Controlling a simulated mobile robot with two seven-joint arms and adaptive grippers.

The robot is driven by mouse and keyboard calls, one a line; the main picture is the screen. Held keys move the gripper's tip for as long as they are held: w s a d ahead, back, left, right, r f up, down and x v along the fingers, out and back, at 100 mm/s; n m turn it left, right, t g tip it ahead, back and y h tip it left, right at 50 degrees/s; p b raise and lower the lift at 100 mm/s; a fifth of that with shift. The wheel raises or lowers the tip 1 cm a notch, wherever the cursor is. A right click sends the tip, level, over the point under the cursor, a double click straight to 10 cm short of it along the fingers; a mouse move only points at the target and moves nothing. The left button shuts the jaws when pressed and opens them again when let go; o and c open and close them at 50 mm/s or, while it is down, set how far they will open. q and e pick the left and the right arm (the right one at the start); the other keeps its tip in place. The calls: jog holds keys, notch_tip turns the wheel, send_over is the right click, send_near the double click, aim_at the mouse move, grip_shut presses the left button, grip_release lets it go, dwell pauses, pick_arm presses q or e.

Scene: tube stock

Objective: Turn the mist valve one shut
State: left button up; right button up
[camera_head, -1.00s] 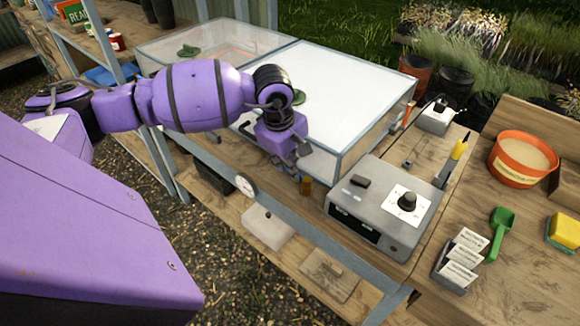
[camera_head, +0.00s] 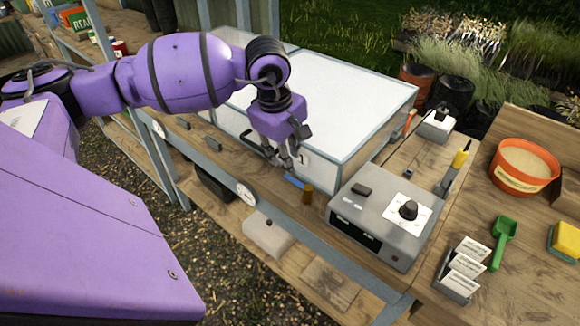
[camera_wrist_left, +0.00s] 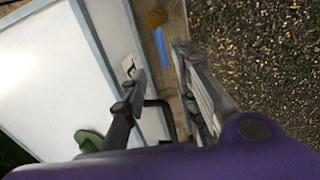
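Mist valve one appears as a small brass body (camera_head: 307,193) with a blue lever (camera_head: 293,182), on the wooden bench edge below a case label reading 1 (camera_head: 304,160). In the left wrist view, the brass top (camera_wrist_left: 156,18) and the blue lever (camera_wrist_left: 161,46) lie beyond the fingertips. The lever points from the brass back toward my gripper. My left gripper (camera_head: 287,160) is above and just left of the lever. Its fingers (camera_wrist_left: 153,84) are spread apart with nothing between them. Contact with the lever is not visible. My right gripper is not in view.
The white-topped case (camera_head: 345,95) stands close behind the valve; a dark bent handle (camera_wrist_left: 160,105) is near my fingers. A grey control box (camera_head: 385,215) with a black knob stands right of the valve. A round gauge (camera_head: 246,194) is on the front rail.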

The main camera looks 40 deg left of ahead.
pick_arm(q)
jog(key=r, duration=0.2)
jog(key=s+r, duration=0.1)
jog(key=r, duration=0.2)
dwell(0.5)
